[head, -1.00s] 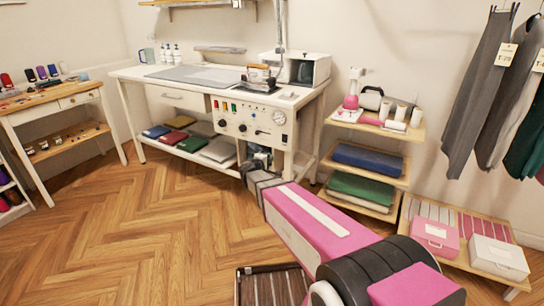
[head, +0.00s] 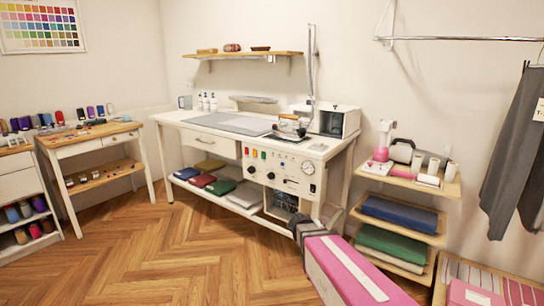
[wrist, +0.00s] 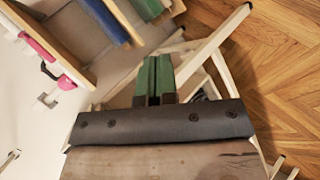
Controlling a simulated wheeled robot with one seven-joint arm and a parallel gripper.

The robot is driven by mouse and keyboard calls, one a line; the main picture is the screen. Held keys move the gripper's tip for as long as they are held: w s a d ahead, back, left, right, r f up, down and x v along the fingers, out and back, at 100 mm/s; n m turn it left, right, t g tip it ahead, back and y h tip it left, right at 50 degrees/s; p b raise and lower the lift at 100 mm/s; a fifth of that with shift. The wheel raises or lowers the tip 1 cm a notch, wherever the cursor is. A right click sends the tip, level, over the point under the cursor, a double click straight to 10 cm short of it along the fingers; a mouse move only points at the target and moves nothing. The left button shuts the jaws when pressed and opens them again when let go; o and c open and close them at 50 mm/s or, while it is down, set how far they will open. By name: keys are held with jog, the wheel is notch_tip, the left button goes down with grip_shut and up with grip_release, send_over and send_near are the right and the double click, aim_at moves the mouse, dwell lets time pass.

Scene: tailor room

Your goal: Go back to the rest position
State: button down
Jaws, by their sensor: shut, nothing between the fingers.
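My gripper (wrist: 153,60) shows in the wrist view as two green fingers close together with nothing between them. They stand out from a dark grey body along the bottom of that view. In the head view my pink arm enters from the bottom. Its grey end is in front of the right part of the white worktable (head: 212,205); the fingers cannot be made out there.
A wooden shelf stand (head: 395,272) with folded blue cloth (head: 400,214) and green cloth (head: 390,244) stands right of my arm. The wooden floor (head: 190,270) at the left is clear.

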jog(key=s+a+f+m+g+y, duration=0.1)
jog(key=s+m+g+y, duration=0.1)
jog(key=s+y, duration=0.2)
jog(key=s+a+m+g+y, duration=0.1)
jog(key=s+m+g+y, duration=0.1)
jog(key=s, duration=0.8)
jog(key=shift+s+a+f+g+y, duration=0.35)
jog(key=shift+g+y, duration=0.15)
jog(key=shift+y, duration=0.6)
jog(key=shift+w, duration=0.1)
